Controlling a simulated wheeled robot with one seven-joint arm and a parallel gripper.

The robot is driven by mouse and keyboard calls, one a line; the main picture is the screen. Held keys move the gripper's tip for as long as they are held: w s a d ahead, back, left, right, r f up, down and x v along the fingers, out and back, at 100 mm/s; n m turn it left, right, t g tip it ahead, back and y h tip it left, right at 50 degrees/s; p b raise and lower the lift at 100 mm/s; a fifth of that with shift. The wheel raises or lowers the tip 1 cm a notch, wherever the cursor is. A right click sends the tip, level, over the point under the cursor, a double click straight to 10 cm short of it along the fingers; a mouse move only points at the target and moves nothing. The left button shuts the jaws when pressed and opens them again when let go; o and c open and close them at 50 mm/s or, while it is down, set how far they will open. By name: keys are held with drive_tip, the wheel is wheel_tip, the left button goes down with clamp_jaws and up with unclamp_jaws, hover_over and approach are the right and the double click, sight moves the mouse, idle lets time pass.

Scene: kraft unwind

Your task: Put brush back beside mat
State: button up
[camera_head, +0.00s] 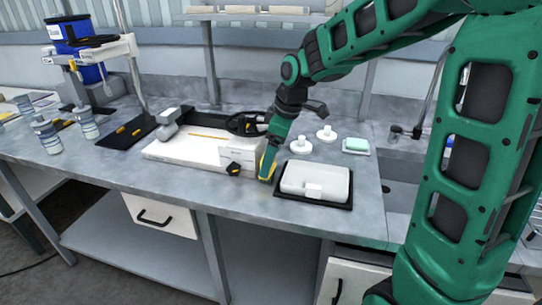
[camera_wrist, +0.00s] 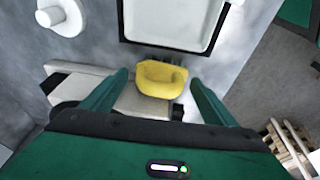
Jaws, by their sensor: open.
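My gripper (camera_head: 268,166) is low over the bench, between the white board and the black mat (camera_head: 311,203). A yellow piece, which may be part of the brush, shows at its fingertips. In the wrist view the open fingers (camera_wrist: 158,80) stand on either side of this yellow piece (camera_wrist: 160,78), with a gap on both sides. A pale body shows below it, partly hidden by my gripper; I cannot tell if they are joined. The black mat bears a white tray-like block (camera_head: 315,180). Its dark rim shows at the top of the wrist view (camera_wrist: 165,46).
A white board (camera_head: 190,150) lies left of my gripper, with a small yellow-black tool (camera_head: 234,169) at its front edge. White round pieces (camera_head: 299,145) stand behind the mat. A green sponge-like block (camera_head: 357,144) and a sink (camera_head: 400,168) are at right.

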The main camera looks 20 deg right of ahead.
drive_tip(key=v, duration=1.2)
drive_tip(key=s+d+f+m+g, duration=0.1)
drive_tip(key=s+d+f+m, duration=0.3)
drive_tip(key=s, duration=0.5)
drive_tip(key=s+d+f+m+h, duration=0.1)
drive_tip(key=s+d+f+m, duration=0.3)
drive_tip(key=s, duration=0.5)
drive_tip(key=s+d+f+m+g, duration=0.1)
drive_tip(key=s+d+f+m, duration=0.3)
drive_tip(key=s+d+m, duration=0.3)
drive_tip(key=shift+s+f+m+g+h, duration=0.1)
drive_tip(key=shift+s+m+g+h, duration=0.1)
drive_tip(key=shift+s+m, duration=0.5)
drive_tip(key=shift+s+f+m+g+h, duration=0.15)
drive_tip(key=shift+s+m, duration=0.25)
drive_tip(key=shift+s, duration=0.5)
